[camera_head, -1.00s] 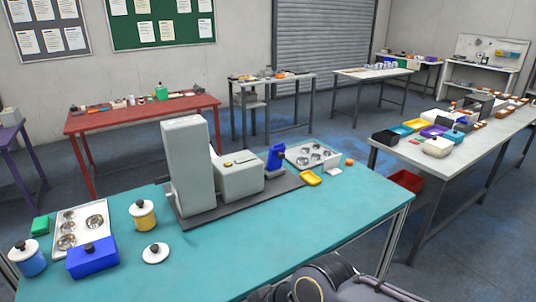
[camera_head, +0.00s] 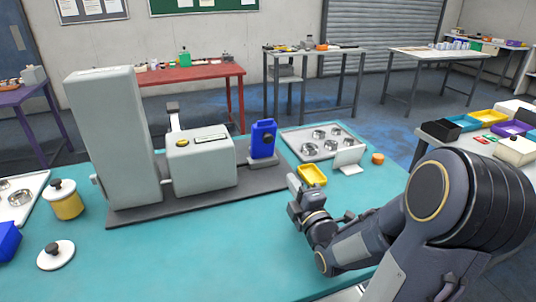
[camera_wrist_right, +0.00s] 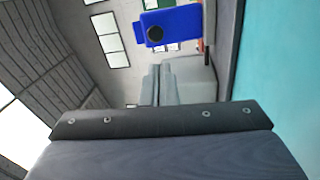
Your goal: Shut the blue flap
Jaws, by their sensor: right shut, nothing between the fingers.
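The blue flap (camera_head: 263,139) stands upright at the right end of the grey machine (camera_head: 200,160), with a small dark knob on its face. It also shows at the top of the right wrist view (camera_wrist_right: 180,24), knob toward me. My right gripper (camera_head: 293,186) is over the teal table, in front and to the right of the flap and apart from it. It is shut and empty, and its grey end fills the bottom of the wrist view (camera_wrist_right: 160,122). My left gripper is not in view.
A yellow tray (camera_head: 312,175) lies just behind my right gripper. A white stand (camera_head: 348,160), an orange disc (camera_head: 377,158) and a metal tray with bowls (camera_head: 324,142) are behind it. A yellow jar (camera_head: 67,203) and a white lid (camera_head: 56,256) are at left. The table's front middle is clear.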

